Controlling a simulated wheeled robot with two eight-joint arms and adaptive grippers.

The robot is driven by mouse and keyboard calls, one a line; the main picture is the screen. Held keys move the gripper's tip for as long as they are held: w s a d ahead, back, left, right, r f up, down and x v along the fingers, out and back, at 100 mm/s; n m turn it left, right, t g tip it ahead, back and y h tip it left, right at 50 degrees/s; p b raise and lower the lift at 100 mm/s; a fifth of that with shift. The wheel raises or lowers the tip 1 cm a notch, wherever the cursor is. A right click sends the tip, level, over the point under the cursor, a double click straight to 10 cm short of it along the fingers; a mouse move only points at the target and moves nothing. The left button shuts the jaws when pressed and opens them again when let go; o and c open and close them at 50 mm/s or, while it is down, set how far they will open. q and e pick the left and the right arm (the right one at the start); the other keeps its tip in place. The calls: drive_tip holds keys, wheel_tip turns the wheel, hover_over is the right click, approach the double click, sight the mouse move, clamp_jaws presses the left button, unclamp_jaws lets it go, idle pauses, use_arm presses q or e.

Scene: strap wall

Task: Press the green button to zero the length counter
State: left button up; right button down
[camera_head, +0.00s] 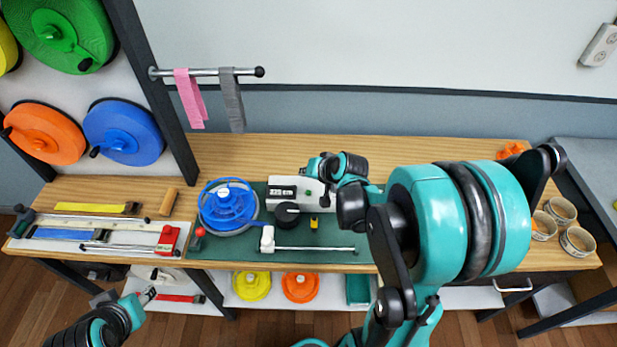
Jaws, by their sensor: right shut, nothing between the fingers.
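The length counter (283,191) is a white box with a dark display, standing on the green mat in the middle of the bench. A small green button (308,193) shows on the box, right of the display. My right gripper (314,168) is shut and empty, just above and behind the box near the button. I cannot tell whether it touches the box. My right arm covers the bench to the right of it. My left gripper (148,295) is low at the lower left, in front of the bench edge, too small to read.
A blue reel (228,206) stands left of the counter, and a black knob (287,212) sits in front of it. A rod (315,249) lies along the mat's front. A rail (205,72) with pink and grey straps hangs behind. Several cups stand at the right.

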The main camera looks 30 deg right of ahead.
sight(310, 193)
use_arm(q)
drive_tip(key=shift+r+p, duration=0.4)
drive_tip(key=shift+r, duration=0.45)
use_arm(e)
drive_tip(key=shift+w+d+m, duration=0.2)
drive_tip(key=shift+w+d, duration=0.05)
drive_tip(key=shift+d, duration=0.3)
drive_tip(key=shift+w+d+m, duration=0.2)
drive_tip(key=shift+w+d, duration=0.05)
drive_tip(key=shift+d, duration=0.3)
use_arm(q)
drive_tip(key=shift+f, duration=0.1)
use_arm(e)
drive_tip(key=shift+f, duration=0.15)
wheel_tip(310, 193, down, 8)
drive_tip(key=b, duration=0.7)
use_arm(q)
wheel_tip(310, 193, down, 7)
use_arm(e)
drive_tip(key=shift+f, duration=0.25)
use_arm(q)
drive_tip(key=shift+f+b, duration=0.2)
drive_tip(key=shift+b, duration=0.1)
drive_tip(key=shift+f+b, duration=0.35)
drive_tip(key=shift+b, duration=0.05)
use_arm(e)
drive_tip(key=shift+f, duration=0.4)
